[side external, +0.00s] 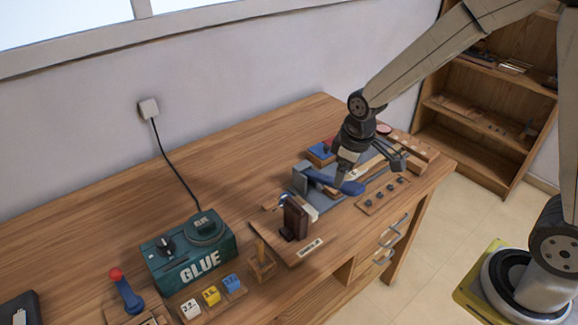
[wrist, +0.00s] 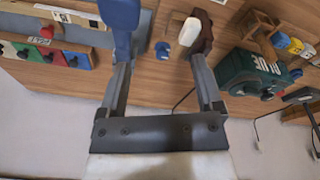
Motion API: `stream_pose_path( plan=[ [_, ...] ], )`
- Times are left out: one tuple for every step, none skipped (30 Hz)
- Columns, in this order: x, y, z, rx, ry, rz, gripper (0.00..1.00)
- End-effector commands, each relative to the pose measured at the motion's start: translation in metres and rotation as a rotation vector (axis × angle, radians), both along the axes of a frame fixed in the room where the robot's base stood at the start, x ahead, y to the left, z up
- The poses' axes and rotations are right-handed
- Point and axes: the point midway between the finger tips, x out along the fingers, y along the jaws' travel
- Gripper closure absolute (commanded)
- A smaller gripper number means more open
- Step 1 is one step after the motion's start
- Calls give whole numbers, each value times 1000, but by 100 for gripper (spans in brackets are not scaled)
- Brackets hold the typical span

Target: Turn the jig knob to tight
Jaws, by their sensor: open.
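The jig (side external: 300,179) is a grey fixture on a wooden board on the bench. A long blue handle (side external: 345,186) lies across it and also shows in the wrist view (wrist: 120,14). A small round knob (side external: 283,202) sits by an upright dark brown block (side external: 295,218); a dark round knob also shows in the wrist view (wrist: 162,50). I cannot tell which part is the task's knob, nor read a tight mark.
A green glue box (side external: 188,254) stands at the front left, with several coloured number blocks (side external: 212,294) before it. A red-topped lever (side external: 125,290) is farther left. The bench's back left is clear.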

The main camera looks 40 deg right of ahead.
Motion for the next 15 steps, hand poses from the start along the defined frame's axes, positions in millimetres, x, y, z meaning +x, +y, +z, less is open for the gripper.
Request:
stream_pose_path(
  plan=[
    [14,3,-4,-7,12,49,16],
    [21,4,-6,-11,17,78,16],
    [30,6,-9,-16,25,118,16],
    [37,7,-12,-20,31,147,16],
    [44,8,-14,-23,36,176,16],
    [53,10,-18,-28,44,215,16],
    [60,11,-21,-31,50,244,16],
    [66,13,-24,-35,56,273,16],
    [75,15,-28,-39,63,312,16],
    [81,16,-31,-40,70,342,16],
    [87,18,-35,-44,74,371,16],
    [95,20,-39,-47,83,411,16],
    [101,21,-43,-49,87,441,16],
    [106,23,-46,-52,92,471,16],
    [114,25,-51,-54,100,510,16]
  ],
)
